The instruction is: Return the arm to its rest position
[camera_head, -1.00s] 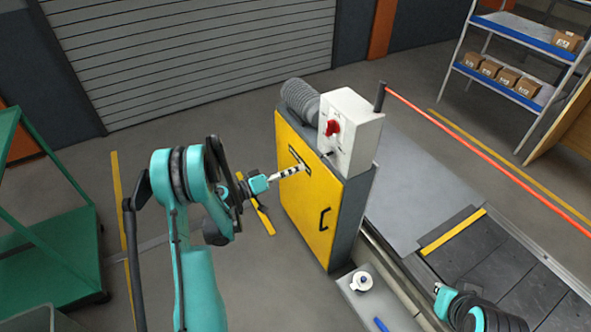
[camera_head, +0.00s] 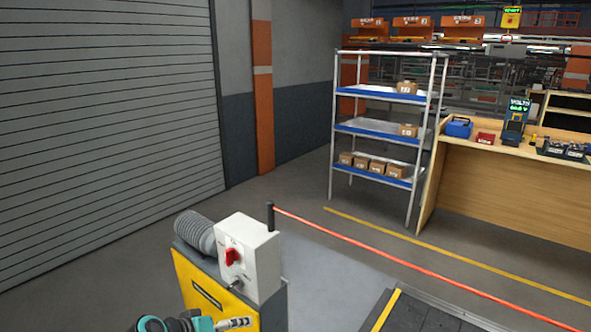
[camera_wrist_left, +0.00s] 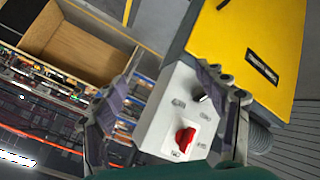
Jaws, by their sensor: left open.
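My left gripper (camera_head: 236,323) shows at the bottom edge of the head view, in front of the yellow cabinet (camera_head: 203,292); most of my left arm is below the picture. In the left wrist view the two dark fingers of my left gripper (camera_wrist_left: 170,78) stand apart with nothing held between them. The white control box (camera_head: 250,258) with its red knob (camera_head: 232,257) sits on top of the cabinet. It also shows behind the fingers in the wrist view (camera_wrist_left: 165,125), appearing tilted. I cannot tell the exact gap between fingers and box.
A grey ribbed hose (camera_head: 194,230) rises beside the box. A red rail (camera_head: 400,262) runs from a black post along the conveyor (camera_head: 425,318). A shelf rack (camera_head: 378,128) with cartons and a wooden workbench (camera_head: 505,190) stand behind. The floor before the shutter is clear.

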